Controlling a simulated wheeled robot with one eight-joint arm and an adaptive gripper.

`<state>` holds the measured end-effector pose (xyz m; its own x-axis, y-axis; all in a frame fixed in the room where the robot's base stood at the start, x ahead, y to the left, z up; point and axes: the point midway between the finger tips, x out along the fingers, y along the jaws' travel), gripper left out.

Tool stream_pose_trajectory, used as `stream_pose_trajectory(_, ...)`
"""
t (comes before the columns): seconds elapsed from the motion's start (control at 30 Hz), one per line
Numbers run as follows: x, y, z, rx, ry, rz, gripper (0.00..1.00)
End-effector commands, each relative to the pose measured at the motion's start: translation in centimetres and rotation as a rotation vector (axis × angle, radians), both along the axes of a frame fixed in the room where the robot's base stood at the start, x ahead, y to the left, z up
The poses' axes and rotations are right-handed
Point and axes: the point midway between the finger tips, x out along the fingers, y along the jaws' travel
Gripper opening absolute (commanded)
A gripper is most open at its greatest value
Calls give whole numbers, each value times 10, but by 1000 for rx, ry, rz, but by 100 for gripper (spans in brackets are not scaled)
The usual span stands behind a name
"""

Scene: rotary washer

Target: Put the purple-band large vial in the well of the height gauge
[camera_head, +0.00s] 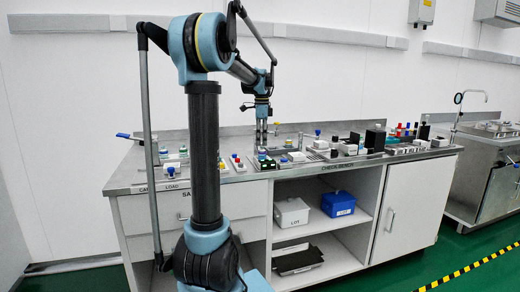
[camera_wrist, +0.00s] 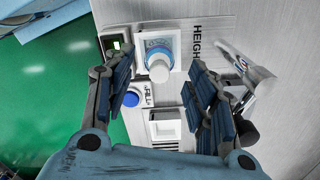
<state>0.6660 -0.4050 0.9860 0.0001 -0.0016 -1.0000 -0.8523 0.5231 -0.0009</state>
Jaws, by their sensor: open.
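In the wrist view, a white-capped vial (camera_wrist: 158,66) stands in the square white well (camera_wrist: 140,43) beside the printed word HEIGHT. A bluish ring shows around it below the cap; I cannot tell if this is the purple band. My gripper (camera_wrist: 160,78) is open, its fingers to either side of and apart from the vial. In the head view, my gripper (camera_head: 262,138) points down over the bench, too small there to show the vial clearly.
A blue button (camera_wrist: 132,99) and a white square socket (camera_wrist: 165,128) lie close below the well. A small dark display (camera_wrist: 115,43) is left of it. A grey and white item (camera_wrist: 250,75) lies near the right finger. The bench (camera_head: 130,172) carries several other small devices.

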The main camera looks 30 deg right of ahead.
Motion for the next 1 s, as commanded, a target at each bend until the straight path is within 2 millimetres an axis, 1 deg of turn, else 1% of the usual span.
stream_pose_trajectory(0.03, 0, 0, 11, 0, 0, 0, 51)
stream_pose_trajectory(0.1, 0, 0, 24, 0, 0, 0, 51)
stream_pose_trajectory(0.3, 0, 0, 53, 0, 0, 0, 51)
stream_pose_trajectory(0.5, 0, 0, 66, 0, 0, 0, 51)
stream_pose_trajectory(0.67, 0, 2, 68, -1, -1, 7, 51)
stream_pose_trajectory(0.77, 0, 18, 66, -3, -3, 55, 51)
stream_pose_trajectory(0.83, -2, 38, 63, -7, -7, 123, 51)
stream_pose_trajectory(0.87, -2, 49, 61, -9, -9, 161, 51)
stream_pose_trajectory(0.9, -4, 65, 57, -13, -13, 217, 51)
stream_pose_trajectory(0.97, -8, 91, 51, -20, -19, 309, 51)
stream_pose_trajectory(1.0, -12, 108, 47, -24, -22, 373, 51)
